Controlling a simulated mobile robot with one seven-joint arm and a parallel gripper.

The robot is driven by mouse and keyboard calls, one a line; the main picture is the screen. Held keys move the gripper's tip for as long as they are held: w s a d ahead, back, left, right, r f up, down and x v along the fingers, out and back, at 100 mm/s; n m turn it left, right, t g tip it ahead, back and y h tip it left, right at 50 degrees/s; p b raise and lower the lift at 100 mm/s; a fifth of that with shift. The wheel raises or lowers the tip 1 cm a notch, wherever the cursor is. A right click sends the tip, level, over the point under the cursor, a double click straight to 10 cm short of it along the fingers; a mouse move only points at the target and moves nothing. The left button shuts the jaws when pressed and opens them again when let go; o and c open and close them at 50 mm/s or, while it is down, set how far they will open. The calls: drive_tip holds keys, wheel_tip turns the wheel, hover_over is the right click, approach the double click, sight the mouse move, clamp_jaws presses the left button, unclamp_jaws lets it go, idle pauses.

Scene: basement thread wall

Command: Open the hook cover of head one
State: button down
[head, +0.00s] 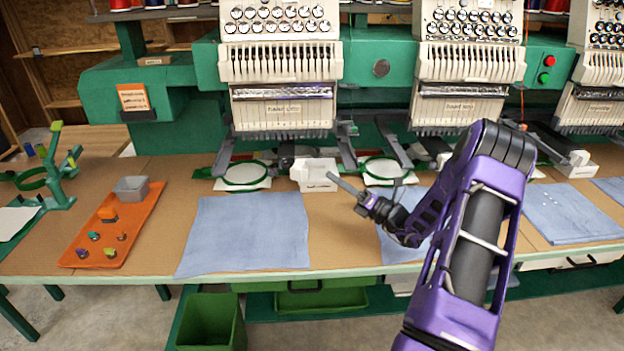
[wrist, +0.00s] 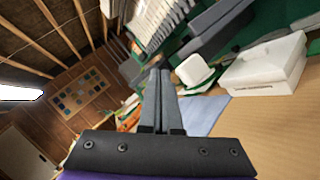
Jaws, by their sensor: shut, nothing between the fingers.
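Head one is the leftmost white embroidery head (head: 281,70) in the head view. A small white box-shaped part (head: 315,175) sits low at its right side, beside a green hoop with white cloth (head: 245,174). I take this box to be its hook cover, and it looks closed. A white box also shows at the right in the wrist view (wrist: 265,64). My gripper (head: 331,177) is shut and empty, its fingertips at the box's right front in the head view. I cannot tell whether they touch it. The fingers also show in the wrist view (wrist: 160,73).
Blue cloths (head: 247,232) lie on the brown table. An orange tray (head: 112,226) with a grey box and small parts is at the left. A second green hoop (head: 386,170) is right of the white box. A green bin (head: 210,322) stands below the front edge.

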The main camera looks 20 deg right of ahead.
sight(303, 175)
drive_tip(key=s+a+f+m+h+p, duration=0.1)
drive_tip(key=s+a+f+m+h, duration=0.15)
drive_tip(key=m+h, duration=0.35)
drive_tip(key=s+a+f+m+h+p, duration=0.1)
drive_tip(key=s+a+m+h, duration=0.25)
drive_tip(key=m, duration=0.45)
drive_tip(key=shift+g, duration=0.3)
drive_tip(key=w, duration=1.2)
drive_tip(key=shift+w+d, duration=0.1)
drive_tip(key=shift+d, duration=0.25)
drive_tip(key=shift+w+d, duration=0.35)
drive_tip(key=shift+d+y, duration=0.1)
drive_tip(key=shift+y, duration=0.15)
drive_tip(key=shift+w+d+n+y, duration=0.15)
drive_tip(key=shift+d+n+y, duration=0.35)
drive_tip(key=shift+d, duration=0.5)
drive_tip(key=shift+w+d+n+y, duration=0.1)
drive_tip(key=shift+d+n+y, duration=0.2)
drive_tip(key=shift+d+y, duration=0.5)
